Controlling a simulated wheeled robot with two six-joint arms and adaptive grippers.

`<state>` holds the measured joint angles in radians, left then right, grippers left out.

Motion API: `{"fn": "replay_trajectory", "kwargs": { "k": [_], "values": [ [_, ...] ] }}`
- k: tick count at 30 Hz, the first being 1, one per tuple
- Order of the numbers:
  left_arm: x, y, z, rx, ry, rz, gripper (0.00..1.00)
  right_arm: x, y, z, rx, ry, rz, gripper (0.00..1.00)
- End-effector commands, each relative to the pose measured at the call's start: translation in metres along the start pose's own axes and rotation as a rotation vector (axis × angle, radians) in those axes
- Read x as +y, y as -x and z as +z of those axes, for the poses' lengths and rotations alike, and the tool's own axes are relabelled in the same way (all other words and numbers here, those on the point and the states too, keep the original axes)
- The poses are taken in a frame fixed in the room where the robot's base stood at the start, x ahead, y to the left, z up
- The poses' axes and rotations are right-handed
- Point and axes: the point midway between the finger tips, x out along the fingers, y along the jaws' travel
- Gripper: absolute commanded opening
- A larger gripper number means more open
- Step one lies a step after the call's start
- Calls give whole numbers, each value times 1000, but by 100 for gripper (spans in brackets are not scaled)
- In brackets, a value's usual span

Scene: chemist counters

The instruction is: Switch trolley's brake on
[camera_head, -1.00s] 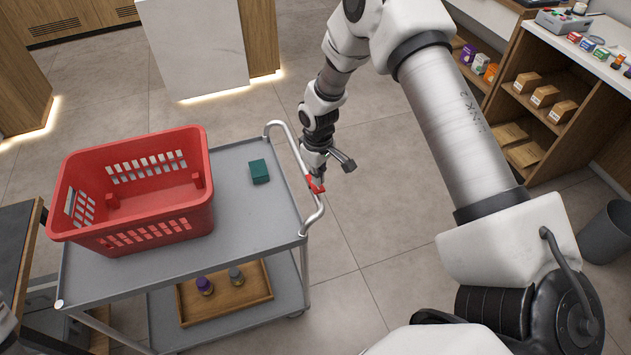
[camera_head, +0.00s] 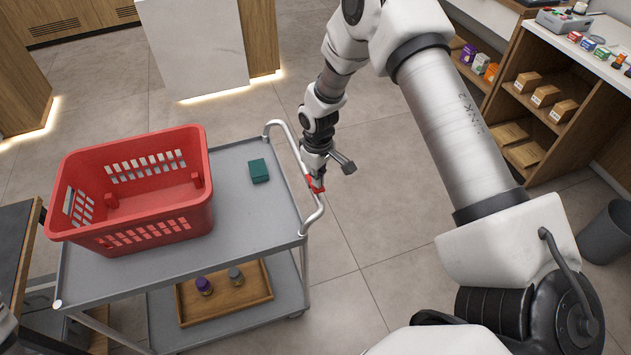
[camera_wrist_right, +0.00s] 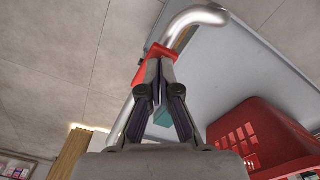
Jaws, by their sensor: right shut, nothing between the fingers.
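The grey trolley (camera_head: 262,222) stands at the left of the head view, with a bent metal handle (camera_head: 318,215) on its right end. A red brake lever (camera_head: 316,188) sits on the handle; it also shows in the right wrist view (camera_wrist_right: 160,50). My right gripper (camera_head: 317,180) is at the lever from above, its closed fingertips against or right beside it, partly covering it. In the right wrist view my right gripper (camera_wrist_right: 158,62) has nothing between its fingers. Whether it presses the lever I cannot tell. My left gripper is not in view.
A red basket (camera_head: 190,222) and a small green box (camera_head: 259,170) stand on the trolley's top. A wooden tray (camera_head: 235,304) with two small bottles is on the lower shelf. Shelves (camera_head: 520,60) and a grey bin (camera_head: 606,232) are at the right. Floor right of the handle is clear.

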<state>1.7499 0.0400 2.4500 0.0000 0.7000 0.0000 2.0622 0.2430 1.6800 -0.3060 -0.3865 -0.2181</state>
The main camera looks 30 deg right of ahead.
Motion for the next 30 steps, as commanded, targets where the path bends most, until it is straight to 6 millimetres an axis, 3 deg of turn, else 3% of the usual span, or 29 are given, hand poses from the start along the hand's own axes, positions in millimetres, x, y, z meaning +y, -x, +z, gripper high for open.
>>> {"fn": "replay_trajectory", "kwargs": {
  "k": [30],
  "values": [
    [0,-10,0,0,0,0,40,0,-16,0,1,0,0,0]
  ]
}}
